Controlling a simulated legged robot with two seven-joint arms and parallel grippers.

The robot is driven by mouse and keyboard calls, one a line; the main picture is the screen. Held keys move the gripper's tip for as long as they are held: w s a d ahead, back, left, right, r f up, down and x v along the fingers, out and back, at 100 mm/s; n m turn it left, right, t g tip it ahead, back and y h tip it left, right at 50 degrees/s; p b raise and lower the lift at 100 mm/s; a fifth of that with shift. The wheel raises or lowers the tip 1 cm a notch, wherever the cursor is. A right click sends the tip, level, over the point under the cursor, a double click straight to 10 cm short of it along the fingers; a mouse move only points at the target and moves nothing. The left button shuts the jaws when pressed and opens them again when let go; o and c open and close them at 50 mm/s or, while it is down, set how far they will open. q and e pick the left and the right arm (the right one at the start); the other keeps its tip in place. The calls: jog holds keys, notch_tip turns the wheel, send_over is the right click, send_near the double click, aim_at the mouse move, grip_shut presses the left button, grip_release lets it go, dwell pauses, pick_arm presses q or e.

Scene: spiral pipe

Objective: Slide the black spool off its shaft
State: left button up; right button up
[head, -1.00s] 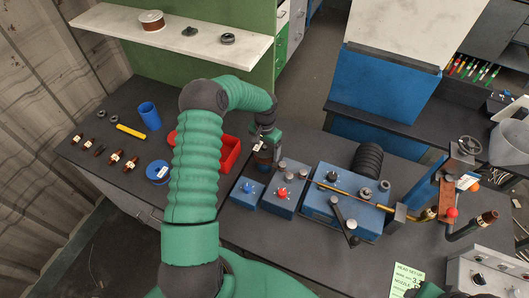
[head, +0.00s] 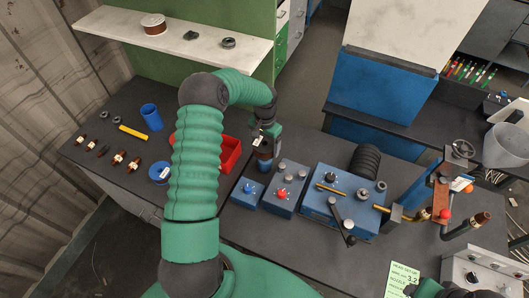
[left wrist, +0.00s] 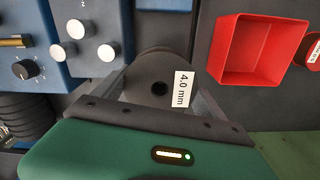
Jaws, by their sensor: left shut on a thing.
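The black spool (left wrist: 158,84) shows in the left wrist view as a dark round piece with a small central hole and a "4.0 mm" label. It sits between the two fingers of my left gripper (left wrist: 155,92). In the head view my left gripper (head: 265,152) is over the table, left of the blue boxes, shut on the spool (head: 264,166). The arm and gripper hide much of the spool. I cannot tell whether a shaft is inside it. My right gripper is not clearly in view.
A red bin (head: 230,153) stands close left of the gripper. Blue boxes (head: 247,193) (head: 283,190) and a blue machine (head: 315,208) with a black ribbed coil (head: 365,161) stand to the right.

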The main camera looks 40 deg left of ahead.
pick_arm(q)
jog(key=shift+r+p, duration=1.5)
jog(key=shift+r, duration=0.8)
jog(key=shift+f, duration=0.1)
